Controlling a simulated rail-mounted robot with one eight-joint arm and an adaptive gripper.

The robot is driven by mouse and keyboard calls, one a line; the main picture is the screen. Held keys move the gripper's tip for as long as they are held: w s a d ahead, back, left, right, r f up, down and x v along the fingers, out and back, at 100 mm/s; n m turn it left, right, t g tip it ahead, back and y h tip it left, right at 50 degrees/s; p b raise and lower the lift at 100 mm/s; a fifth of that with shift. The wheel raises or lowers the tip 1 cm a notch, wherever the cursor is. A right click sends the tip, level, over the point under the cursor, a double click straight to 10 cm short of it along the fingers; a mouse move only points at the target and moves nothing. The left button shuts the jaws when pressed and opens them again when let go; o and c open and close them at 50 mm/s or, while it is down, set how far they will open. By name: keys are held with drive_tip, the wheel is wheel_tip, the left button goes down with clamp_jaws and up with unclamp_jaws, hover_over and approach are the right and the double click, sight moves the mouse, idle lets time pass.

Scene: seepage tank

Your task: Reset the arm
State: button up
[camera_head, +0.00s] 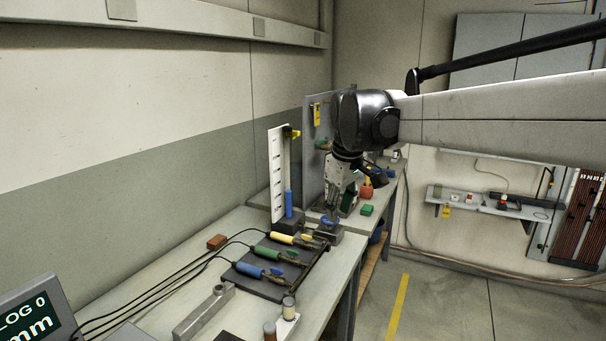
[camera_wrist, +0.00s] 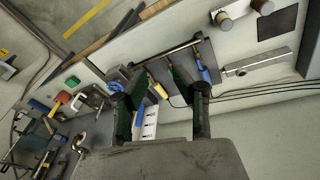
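My gripper (camera_head: 335,208) hangs from the arm above the far part of the bench, in the head view. In the wrist view its two dark green fingers (camera_wrist: 160,98) stand well apart, with nothing held between them. Behind the gap, the bench, a yellow-handled tool and part of the white scale board (camera_wrist: 150,122) show. In the head view a small blue item on a grey block (camera_head: 329,228) lies just below the fingertips. I cannot tell from these views whether they touch it.
The upright white scale board (camera_head: 279,175) with a blue cylinder (camera_head: 288,203) stands left of the gripper. A dark rack (camera_head: 268,280) holds yellow, green and blue cabled probes. A grey panel (camera_head: 316,140) stands behind. A metal bar (camera_head: 204,312) lies near the front.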

drive_tip(key=s+d+f+m+t, duration=0.15)
drive_tip(key=s+d, duration=0.25)
drive_tip(key=s, duration=0.4)
drive_tip(key=s+d+m+t, duration=0.1)
drive_tip(key=s+d+m, duration=0.25)
drive_tip(key=s, duration=0.45)
drive_tip(key=s+d+f+m+t, duration=0.1)
drive_tip(key=s+d+f+m, duration=0.1)
drive_tip(key=s+f, duration=0.2)
drive_tip(key=s+d+f+m+t, duration=0.1)
drive_tip(key=s+d+f, duration=0.1)
drive_tip(key=s+f, duration=0.3)
drive_tip(key=s, duration=0.4)
drive_tip(key=shift+s+m, duration=0.25)
drive_tip(key=shift+m, duration=0.15)
